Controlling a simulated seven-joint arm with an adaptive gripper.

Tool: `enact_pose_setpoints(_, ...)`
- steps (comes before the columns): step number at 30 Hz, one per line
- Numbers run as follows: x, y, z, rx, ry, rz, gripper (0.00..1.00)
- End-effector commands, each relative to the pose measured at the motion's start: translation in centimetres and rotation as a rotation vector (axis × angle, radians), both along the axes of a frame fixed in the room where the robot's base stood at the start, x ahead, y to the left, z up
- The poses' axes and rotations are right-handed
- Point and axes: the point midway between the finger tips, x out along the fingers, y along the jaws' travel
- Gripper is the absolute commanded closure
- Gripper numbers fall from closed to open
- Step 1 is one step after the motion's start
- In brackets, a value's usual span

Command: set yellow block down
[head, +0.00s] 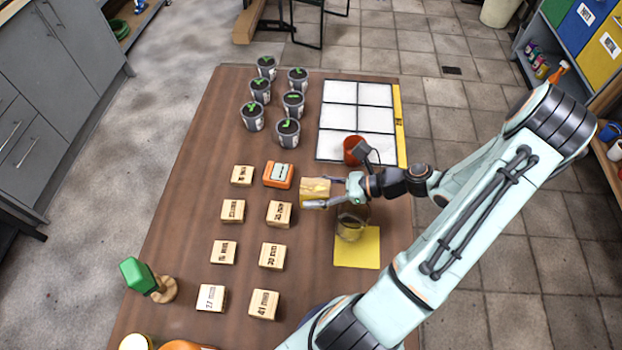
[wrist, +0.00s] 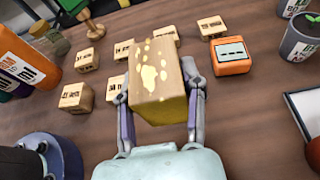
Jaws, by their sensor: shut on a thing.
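The yellow block (head: 314,190) is a wooden block with yellow paint splotches on its top and a yellow lower part. My gripper (head: 326,192) is shut on it, one finger on each side. In the wrist view the block (wrist: 158,80) sits between the two fingers and looks roughly level. A yellow square mat (head: 357,255) lies nearer the front, right of the block.
Labelled wooden blocks (head: 278,214) stand in two columns to the left. The orange device (head: 279,175) is close by. A clear jar (head: 350,226) stands at the mat's back edge. A red pot (head: 353,151), white gridded panel (head: 357,104) and several potted seedlings (head: 288,131) are behind.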

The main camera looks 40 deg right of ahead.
Motion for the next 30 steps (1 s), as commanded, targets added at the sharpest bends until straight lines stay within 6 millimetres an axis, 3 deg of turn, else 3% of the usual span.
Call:
enact_pose_setpoints(3, -2.4, 1.3, 1.2, -0.002, 0.001, -0.003, 0.97)
enact_pose_setpoints(9, -4.6, 2.6, 2.4, -0.001, 0.0, -0.001, 0.97)
enact_pose_setpoints(16, -4.4, 3.0, 2.4, 0.001, -0.002, -0.005, 0.97)
enact_pose_setpoints(20, -0.9, 2.9, 1.3, 0.003, -0.004, -0.045, 0.97)
enact_pose_setpoints(25, 7.2, 4.0, 0.3, 0.003, -0.005, -0.162, 0.97)
enact_pose_setpoints(30, 14.3, 7.1, 1.2, 0.0, -0.008, -0.286, 0.97)
